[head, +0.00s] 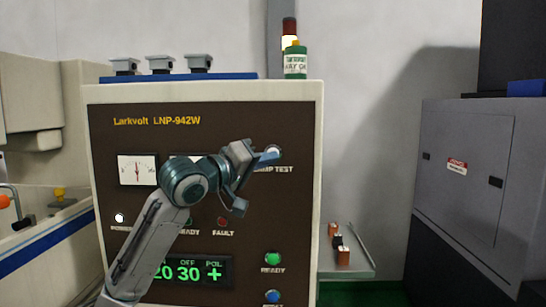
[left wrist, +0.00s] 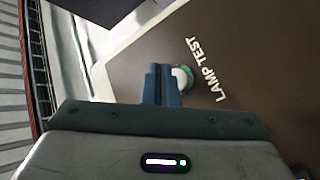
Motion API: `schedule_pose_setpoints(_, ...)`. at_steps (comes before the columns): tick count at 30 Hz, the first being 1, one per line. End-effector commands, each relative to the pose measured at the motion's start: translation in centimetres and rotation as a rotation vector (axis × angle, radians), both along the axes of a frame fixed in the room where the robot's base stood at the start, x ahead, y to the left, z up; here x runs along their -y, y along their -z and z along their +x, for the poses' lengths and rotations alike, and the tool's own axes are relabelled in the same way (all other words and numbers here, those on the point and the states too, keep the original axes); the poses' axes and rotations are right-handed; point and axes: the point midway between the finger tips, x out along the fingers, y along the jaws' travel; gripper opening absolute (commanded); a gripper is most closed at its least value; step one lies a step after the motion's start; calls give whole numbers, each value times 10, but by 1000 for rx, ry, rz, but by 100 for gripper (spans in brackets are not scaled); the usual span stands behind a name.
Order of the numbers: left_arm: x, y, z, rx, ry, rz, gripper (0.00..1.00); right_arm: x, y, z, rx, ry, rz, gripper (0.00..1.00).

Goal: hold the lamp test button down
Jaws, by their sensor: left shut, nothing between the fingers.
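The lamp test button (head: 275,149) is a pale round button at the upper right of the brown control panel, above the "LAMP TEST" lettering. In the left wrist view the button (left wrist: 184,77) is white with a green edge, partly hidden behind my fingers. My left gripper (head: 268,155) is shut and empty, with its blue fingertips over the button. The fingertips (left wrist: 163,70) lie at the button's side in the wrist view; I cannot tell whether they touch or press it. My right gripper is out of view.
The panel (head: 300,220) also carries a meter (head: 137,169), a green display (head: 215,273), a green button (head: 272,259) and a blue button (head: 272,296). A green bottle (head: 295,63) stands on top of the cabinet. A small shelf (head: 350,271) holds blocks at right. A grey cabinet (head: 465,200) stands further right.

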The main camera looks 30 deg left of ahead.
Motion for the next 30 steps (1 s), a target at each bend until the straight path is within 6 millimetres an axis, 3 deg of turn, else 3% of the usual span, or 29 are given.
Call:
schedule_pose_setpoints(10, 16, 0, -27, 1, -1, 2, 0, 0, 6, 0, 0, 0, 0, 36)
schedule_pose_setpoints(30, 18, 0, -29, 0, 0, 0, 0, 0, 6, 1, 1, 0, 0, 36)
